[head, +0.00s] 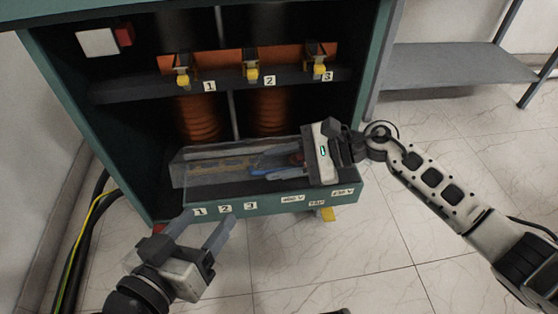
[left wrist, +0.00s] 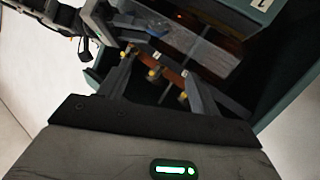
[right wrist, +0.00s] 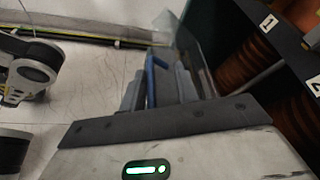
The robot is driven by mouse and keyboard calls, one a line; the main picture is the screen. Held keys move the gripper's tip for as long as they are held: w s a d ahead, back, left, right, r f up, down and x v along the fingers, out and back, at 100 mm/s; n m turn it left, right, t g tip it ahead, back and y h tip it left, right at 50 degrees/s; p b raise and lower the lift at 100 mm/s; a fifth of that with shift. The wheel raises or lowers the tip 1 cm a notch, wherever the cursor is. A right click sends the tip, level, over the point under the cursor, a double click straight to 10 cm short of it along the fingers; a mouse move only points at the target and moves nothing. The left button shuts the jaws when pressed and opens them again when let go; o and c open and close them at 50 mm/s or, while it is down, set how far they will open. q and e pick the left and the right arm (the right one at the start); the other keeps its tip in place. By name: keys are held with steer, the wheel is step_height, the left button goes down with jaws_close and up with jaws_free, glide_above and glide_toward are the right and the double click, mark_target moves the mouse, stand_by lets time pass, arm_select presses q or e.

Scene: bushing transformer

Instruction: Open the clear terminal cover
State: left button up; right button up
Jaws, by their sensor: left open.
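The clear terminal cover (head: 186,172) spans the front of the green cabinet, above the ledge (head: 270,203) with labels 1, 2, 3. Brownish terminal parts (head: 222,163) show through it. It looks closed, but its far edge is hard to make out. My left gripper (head: 207,217) is open and empty, with its fingertips by the ledge's lower left front edge. My right gripper (head: 268,165) reaches in from the right over the cover's right part. A blue piece (right wrist: 152,82) shows between its fingers in the right wrist view; I cannot tell if they grip it.
Inside the cabinet, a dark crossbar carries several yellow-tipped clamps (head: 183,77), above orange-brown ribbed bushings (head: 198,118). Black and yellow cables (head: 84,235) run along the floor at left. A grey shelf (head: 455,66) stands at right.

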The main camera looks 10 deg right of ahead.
arm_select(q)
steer(key=shift+s+a+f+y+p, duration=0.2)
steer(key=shift+f+y+p, duration=0.15)
steer(key=shift+p, duration=0.25)
arm_select(e)
steer(key=v, duration=1.5)
steer(key=shift+d, duration=0.4)
steer(key=shift+s+r, duration=0.1)
